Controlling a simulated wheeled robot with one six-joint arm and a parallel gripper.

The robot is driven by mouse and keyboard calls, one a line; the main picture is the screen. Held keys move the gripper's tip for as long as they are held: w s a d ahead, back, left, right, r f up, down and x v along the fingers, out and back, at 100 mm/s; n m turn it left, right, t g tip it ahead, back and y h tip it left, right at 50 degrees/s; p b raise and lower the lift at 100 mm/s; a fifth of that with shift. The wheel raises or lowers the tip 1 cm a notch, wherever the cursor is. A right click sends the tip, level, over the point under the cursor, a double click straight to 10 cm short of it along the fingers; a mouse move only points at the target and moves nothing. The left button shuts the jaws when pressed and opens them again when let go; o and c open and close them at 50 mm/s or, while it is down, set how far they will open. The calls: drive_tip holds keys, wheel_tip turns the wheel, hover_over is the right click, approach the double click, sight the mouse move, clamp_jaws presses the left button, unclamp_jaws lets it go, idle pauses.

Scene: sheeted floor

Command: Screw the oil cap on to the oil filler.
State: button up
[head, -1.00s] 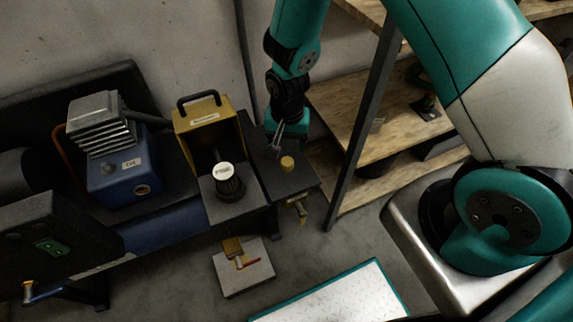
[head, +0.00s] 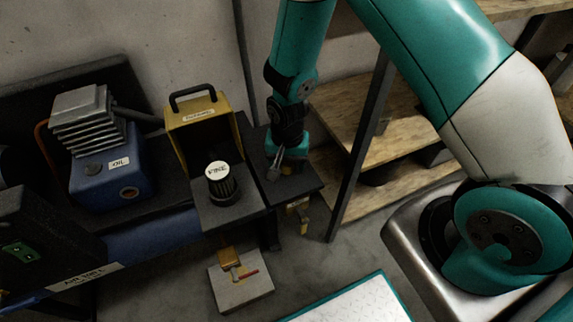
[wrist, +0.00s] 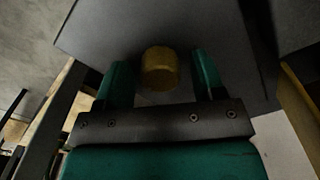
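The oil cap, a short yellow cylinder (wrist: 161,70), stands on a dark flat shelf (wrist: 100,35) in the wrist view. My gripper (wrist: 161,77) is open, with one teal finger to each side of the cap and a visible gap on both sides. In the head view my gripper (head: 277,166) is low over the small dark shelf, and the cap is hidden there.
A yellow case with a black handle (head: 193,112) and a black ribbed part with a white top (head: 222,182) stand between the shelf and the blue housing. A wooden rack (head: 370,150) with a dark post is to the right. A pale block (head: 243,289) is below.

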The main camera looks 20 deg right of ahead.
drive_tip(key=c, duration=0.9)
drive_tip(key=shift+r+p, duration=3.8)
drive_tip(key=shift+r, duration=0.55)
drive_tip(key=shift+f, duration=0.1)
